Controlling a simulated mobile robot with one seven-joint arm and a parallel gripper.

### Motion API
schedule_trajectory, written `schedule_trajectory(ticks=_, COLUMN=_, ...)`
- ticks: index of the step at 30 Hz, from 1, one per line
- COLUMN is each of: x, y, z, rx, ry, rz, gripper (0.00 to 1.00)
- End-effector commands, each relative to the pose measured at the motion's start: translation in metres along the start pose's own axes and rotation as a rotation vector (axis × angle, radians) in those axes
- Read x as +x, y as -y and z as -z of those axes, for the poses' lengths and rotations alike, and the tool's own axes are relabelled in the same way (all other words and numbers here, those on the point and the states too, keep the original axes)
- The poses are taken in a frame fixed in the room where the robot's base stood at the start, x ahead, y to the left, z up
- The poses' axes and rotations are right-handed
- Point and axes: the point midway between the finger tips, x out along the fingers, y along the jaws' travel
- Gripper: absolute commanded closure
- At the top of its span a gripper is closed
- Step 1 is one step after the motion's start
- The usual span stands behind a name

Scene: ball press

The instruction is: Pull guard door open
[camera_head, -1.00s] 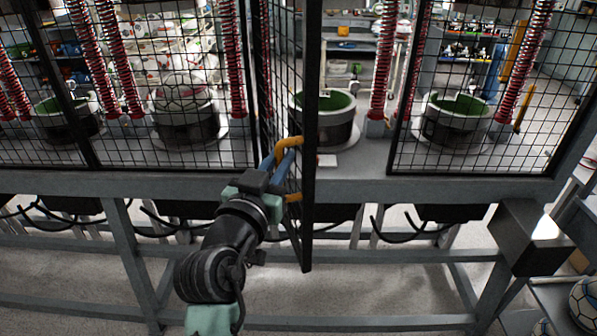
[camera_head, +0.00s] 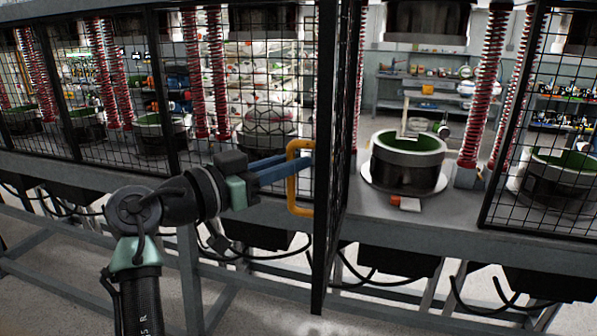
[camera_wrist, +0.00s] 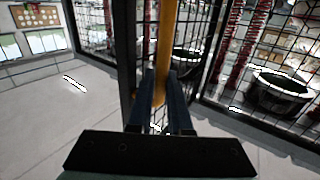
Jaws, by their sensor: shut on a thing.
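The guard door (camera_head: 326,165) is a black-framed mesh panel. It stands swung out from the press front, seen nearly edge-on in the head view. Its yellow handle (camera_head: 291,180) is a vertical bar bent at both ends. My gripper (camera_head: 296,163) is shut on the handle, its blue fingers reaching in from the left. In the wrist view the handle (camera_wrist: 166,50) rises between the two fingers (camera_wrist: 160,95), with the dark door frame (camera_wrist: 127,60) just left of it. The handle part between the fingertips is partly hidden.
The doorway right of the door shows a round press mould (camera_head: 408,165) with a green inside and a small orange-and-white piece (camera_head: 404,203) before it. Fixed mesh panels (camera_head: 100,90) flank the opening. The grey bench frame (camera_head: 395,237) runs below; open floor lies in front.

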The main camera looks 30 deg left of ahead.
Motion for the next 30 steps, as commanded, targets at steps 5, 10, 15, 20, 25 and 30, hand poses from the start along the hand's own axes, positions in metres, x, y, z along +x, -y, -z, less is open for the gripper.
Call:
schedule_trajectory(ticks=5, x=0.0013, y=0.0004, z=0.0045, rx=0.004, ry=-0.007, rz=0.0, gripper=1.0)
schedule_trajectory(ticks=10, x=0.0017, y=-0.0001, z=0.0046, rx=0.004, ry=-0.006, rz=0.0, gripper=1.0)
schedule_trajectory(ticks=15, x=0.0016, y=-0.0003, z=0.0035, rx=0.003, ry=-0.005, rz=-0.001, gripper=0.58)
schedule_trajectory(ticks=20, x=0.0011, y=-0.0001, z=0.0021, rx=0.002, ry=-0.002, rz=-0.001, gripper=0.53)
schedule_trajectory(ticks=25, x=0.0007, y=0.0001, z=0.0013, rx=0.001, ry=-0.001, rz=-0.001, gripper=0.53)
schedule_trajectory(ticks=30, x=-0.003, y=0.0006, z=0.0004, rx=0.001, ry=-0.002, rz=0.0, gripper=0.53)
